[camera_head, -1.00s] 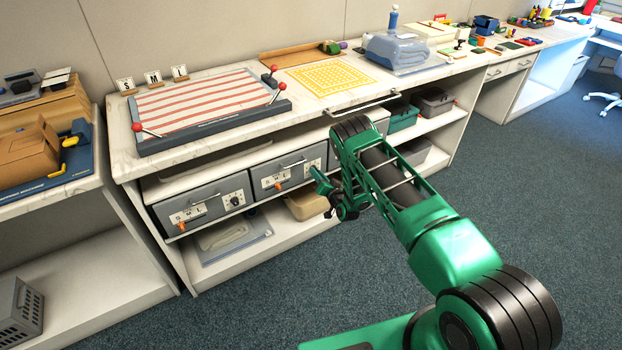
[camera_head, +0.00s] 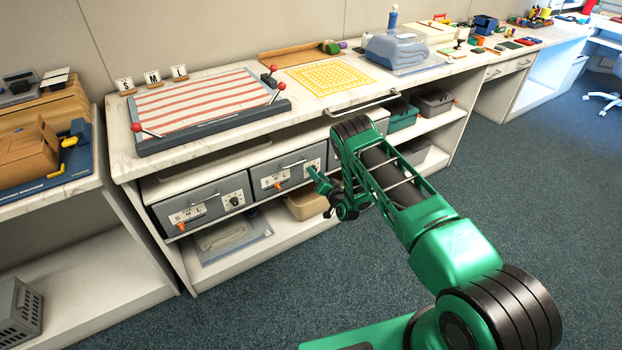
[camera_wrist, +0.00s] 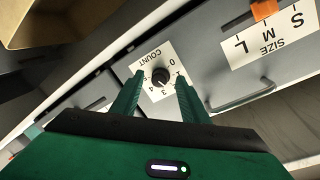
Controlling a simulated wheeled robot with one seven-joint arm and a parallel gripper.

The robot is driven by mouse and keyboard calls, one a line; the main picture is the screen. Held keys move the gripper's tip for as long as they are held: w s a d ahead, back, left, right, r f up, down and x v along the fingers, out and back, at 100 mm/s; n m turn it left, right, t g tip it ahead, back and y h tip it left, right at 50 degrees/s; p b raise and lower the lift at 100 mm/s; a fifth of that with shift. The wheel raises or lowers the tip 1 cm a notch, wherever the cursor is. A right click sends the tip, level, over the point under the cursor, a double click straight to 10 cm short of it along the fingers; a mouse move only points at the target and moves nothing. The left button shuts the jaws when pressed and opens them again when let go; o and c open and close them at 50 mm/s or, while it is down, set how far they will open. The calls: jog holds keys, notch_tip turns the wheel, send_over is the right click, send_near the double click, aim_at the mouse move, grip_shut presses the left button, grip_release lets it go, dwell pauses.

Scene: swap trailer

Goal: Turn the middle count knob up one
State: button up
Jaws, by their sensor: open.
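The middle drawer (camera_head: 272,178) is grey and shut under the counter, with a white count plate (camera_head: 312,165) on its right side. In the wrist view the count plate (camera_wrist: 151,62) appears turned over, with a dark round knob (camera_wrist: 161,76) in its middle and digits around it. My gripper (camera_wrist: 160,80) is open, with one green finger on each side of the knob. I cannot tell whether the fingers touch the knob. The digit that the knob points to is not clear. In the head view my gripper (camera_head: 318,181) is just in front of the plate.
The left drawer (camera_head: 212,201) has its own count knob and an orange size slider. My arm partly hides the right drawer (camera_head: 375,118). Handle bars stick out from the drawer fronts. A tan bin (camera_head: 304,206) sits on the shelf below. The floor in front is clear.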

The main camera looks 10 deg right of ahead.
jog(key=v, duration=1)
jog(key=shift+s, duration=0.35)
jog(key=w+d+r+g+h, duration=0.1)
jog(key=w+d+r+g, duration=0.15)
jog(key=r, duration=0.45)
jog(key=w+d+r+g+h, duration=0.1)
jog(key=d+r, duration=0.2)
jog(key=r, duration=0.4)
jog(key=s+d+r+n+g+h, duration=0.1)
jog(key=s+d+r+g, duration=0.3)
jog(key=r, duration=0.4)
jog(key=s+d+r+g, duration=0.2)
jog(key=s+r, duration=0.3)
jog(key=s, duration=0.4)
jog(key=s+d+r+g+h, duration=0.1)
jog(key=s+d+r, duration=0.3)
jog(key=s, duration=0.5)
jog(key=s+d+r+g, duration=0.1)
jog(key=s+r+g, duration=0.1)
jog(key=s+r, duration=0.5)
jog(key=s+a+r+g, duration=0.1)
jog(key=s+r+g, duration=0.1)
jog(key=s, duration=1.1)
jog(key=s+a+r+m+g+y, duration=0.1)
jog(key=s+a+r, duration=0.1)
jog(key=s, duration=1.1)
jog(key=shift+s+a+m+g, duration=0.3)
jog(key=shift+s+g, duration=0.05)
